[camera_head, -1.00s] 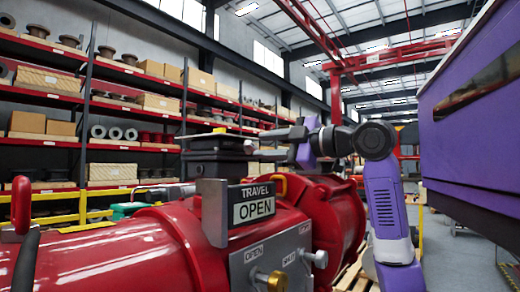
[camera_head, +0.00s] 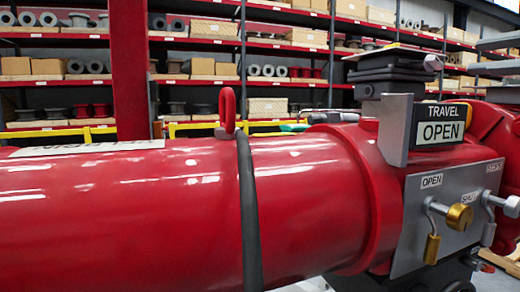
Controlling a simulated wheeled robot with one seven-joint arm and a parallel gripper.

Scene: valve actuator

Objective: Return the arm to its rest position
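The red valve actuator (camera_head: 120,215) fills the lower part of the view, its long cylinder running left to right. A black box (camera_head: 395,75) stands on top of it, beside a sign (camera_head: 438,127) reading TRAVEL OPEN. Below the sign, a grey plate (camera_head: 415,215) carries OPEN and SHUT labels, two bolts and a brass padlock (camera_head: 432,248). My gripper (camera_head: 482,56) shows only as two grey fingers at the right edge, apart with a gap and nothing between them. They are right of the black box. The rest of my arm is out of view.
A red lifting eye (camera_head: 229,108) and a black cable (camera_head: 249,215) are on the cylinder. A red post (camera_head: 130,70) stands behind it. Shelves (camera_head: 290,45) with boxes and spools line the back, behind a yellow rail (camera_head: 190,127).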

